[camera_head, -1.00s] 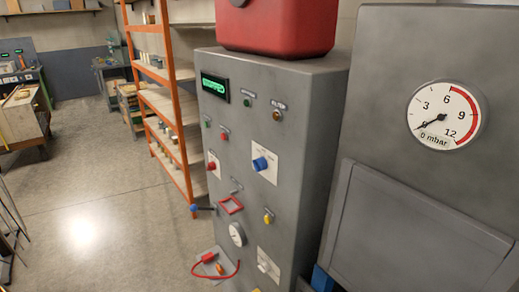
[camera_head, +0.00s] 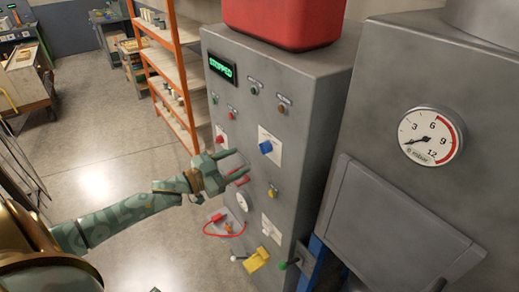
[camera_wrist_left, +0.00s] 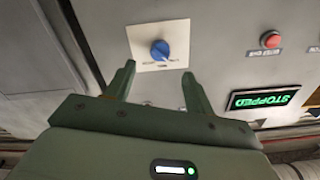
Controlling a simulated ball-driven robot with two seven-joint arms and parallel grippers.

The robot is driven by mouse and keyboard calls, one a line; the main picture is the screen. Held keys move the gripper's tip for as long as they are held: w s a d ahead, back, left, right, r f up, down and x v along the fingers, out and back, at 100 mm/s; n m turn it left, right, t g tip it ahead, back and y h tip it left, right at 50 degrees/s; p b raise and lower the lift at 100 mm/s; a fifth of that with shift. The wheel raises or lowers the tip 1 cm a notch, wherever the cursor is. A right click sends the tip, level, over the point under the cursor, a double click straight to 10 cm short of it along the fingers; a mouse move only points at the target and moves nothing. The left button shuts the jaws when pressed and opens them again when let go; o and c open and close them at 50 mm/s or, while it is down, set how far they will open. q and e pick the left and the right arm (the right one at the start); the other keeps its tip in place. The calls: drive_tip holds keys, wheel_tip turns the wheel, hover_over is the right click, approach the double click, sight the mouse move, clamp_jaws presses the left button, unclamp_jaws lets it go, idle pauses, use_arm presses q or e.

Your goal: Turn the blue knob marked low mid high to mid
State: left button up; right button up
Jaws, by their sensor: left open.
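The blue knob (camera_head: 265,147) sits on a white plate (camera_head: 274,158) on the front of the grey cabinet. The plate's lettering is too small to read, so I cannot tell the setting. In the left wrist view the knob (camera_wrist_left: 160,50) shows ahead of the fingertips, between them and apart from them. My left gripper (camera_head: 240,167) is open and empty, in front of the panel, left of and below the knob in the head view. Its two fingers (camera_wrist_left: 158,78) show spread in the wrist view. My right gripper is out of view.
The cabinet carries a green display (camera_head: 222,68) reading STOPPED, several buttons and lamps, a yellow knob (camera_head: 272,192) and a small gauge (camera_head: 242,202). A red box (camera_head: 280,20) stands on top. A grey machine with a pressure gauge (camera_head: 431,136) stands right. Open floor lies left.

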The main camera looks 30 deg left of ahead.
sight(265, 148)
use_arm(q)
drive_tip(key=x, duration=0.8)
drive_tip(key=shift+w+p, duration=0.35)
drive_tip(key=shift+d, duration=0.1)
drive_tip(key=c, duration=1)
